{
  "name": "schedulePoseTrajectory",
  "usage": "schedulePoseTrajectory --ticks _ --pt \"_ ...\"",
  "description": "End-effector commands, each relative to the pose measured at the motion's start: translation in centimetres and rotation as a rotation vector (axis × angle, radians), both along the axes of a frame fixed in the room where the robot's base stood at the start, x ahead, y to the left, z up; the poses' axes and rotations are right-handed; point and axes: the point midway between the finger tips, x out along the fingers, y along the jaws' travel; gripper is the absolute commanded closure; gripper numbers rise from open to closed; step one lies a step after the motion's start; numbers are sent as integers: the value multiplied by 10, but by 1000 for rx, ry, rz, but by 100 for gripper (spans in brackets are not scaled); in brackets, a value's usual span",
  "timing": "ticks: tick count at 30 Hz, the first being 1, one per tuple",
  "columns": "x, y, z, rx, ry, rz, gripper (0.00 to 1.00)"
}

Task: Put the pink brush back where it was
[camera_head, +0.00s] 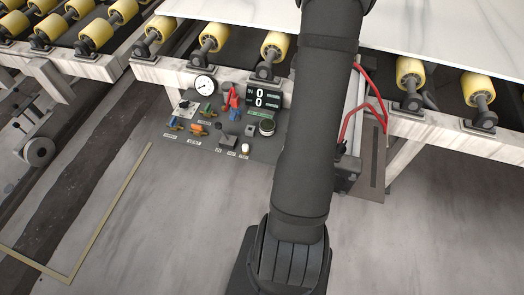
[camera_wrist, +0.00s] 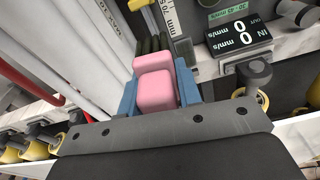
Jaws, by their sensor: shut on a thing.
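The pink brush (camera_wrist: 156,90) shows in the wrist view as pink blocks with dark parts beyond them. My gripper (camera_wrist: 154,82) has blue fingers on both sides of the pink and is shut on it. The far end of the brush is partly hidden, and I cannot tell whether it touches anything. In the head view my arm covers the gripper and the brush.
A control panel (camera_head: 222,140) with a gauge (camera_head: 204,85), levers and a display (camera_head: 263,97) is left of my arm. Red cables (camera_head: 346,124) hang to the right. The white slab (camera_head: 440,35) and yellow rollers (camera_head: 410,72) lie behind.

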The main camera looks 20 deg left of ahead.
Motion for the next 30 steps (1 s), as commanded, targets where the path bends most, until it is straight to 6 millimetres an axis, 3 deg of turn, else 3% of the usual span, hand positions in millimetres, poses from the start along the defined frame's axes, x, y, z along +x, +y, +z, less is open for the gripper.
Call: schedulePoseTrajectory --ticks 9,15,21,30 --pt "-41 83 -112 0 9 282 93" --pt "-76 119 -166 -2 4 437 93" --pt "-92 132 -190 -3 0 502 93" --pt "-94 132 -236 -4 0 506 93"
